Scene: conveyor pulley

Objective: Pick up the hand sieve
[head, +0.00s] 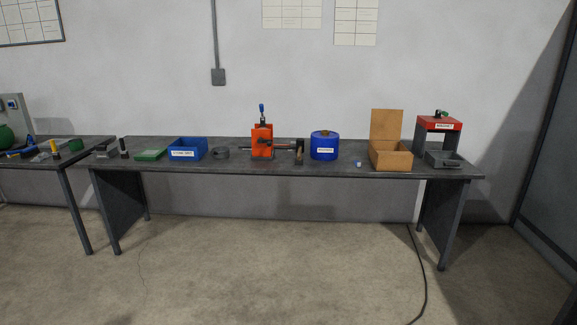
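No thing here can be named the hand sieve for certain. A small grey round, ring-like thing (220,153) stands on the long dark bench (340,165), between a blue labelled bin and an orange clamp fixture. It may be the hand sieve, but it is too small to tell whether it has a mesh. My gripper and arm do not show in the head view.
The bench also bears a blue bin (187,149), green tray (151,155), orange fixture (262,142), blue drum (323,146), open cardboard box (391,156) and red-topped stand (439,124). A second table (30,161) is left. The floor in front is clear except for a black cable (424,270).

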